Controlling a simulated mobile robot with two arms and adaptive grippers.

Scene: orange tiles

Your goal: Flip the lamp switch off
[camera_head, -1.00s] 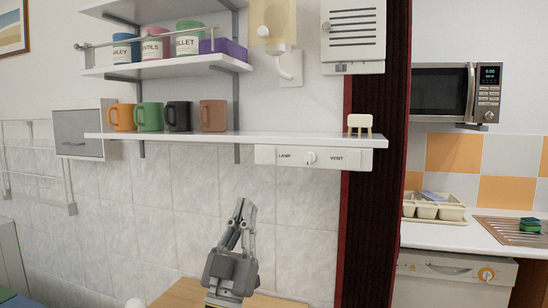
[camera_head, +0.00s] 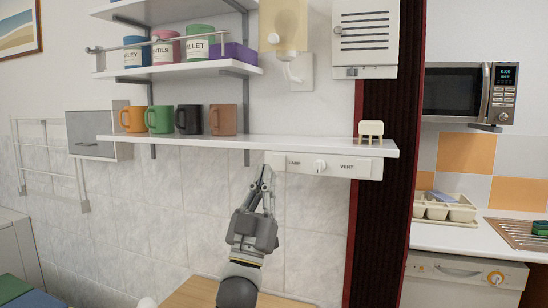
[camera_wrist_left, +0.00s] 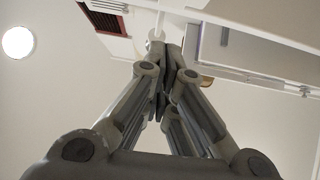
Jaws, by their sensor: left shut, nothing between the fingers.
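The white switch panel (camera_head: 350,168) is fixed under the front of the long lower shelf. It reads LAMP on the left and VENT on the right, with a small white knob (camera_head: 319,165) between the words. The knob's exact setting is too small to tell. My left gripper (camera_head: 266,172) is shut and empty, pointing up, its tips at the panel's left end, left of the knob. I cannot tell whether they touch the panel. The closed fingertips also show in the left wrist view (camera_wrist_left: 165,62). A wall lamp with a yellowish shade (camera_head: 283,25) is above. My right gripper is out of view.
The long shelf (camera_head: 200,140) sits just above my gripper, carrying several mugs (camera_head: 190,119) and a small cream stool-shaped object (camera_head: 370,131). A dark red column (camera_head: 385,220) stands to the right. The tiled wall below the panel is clear.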

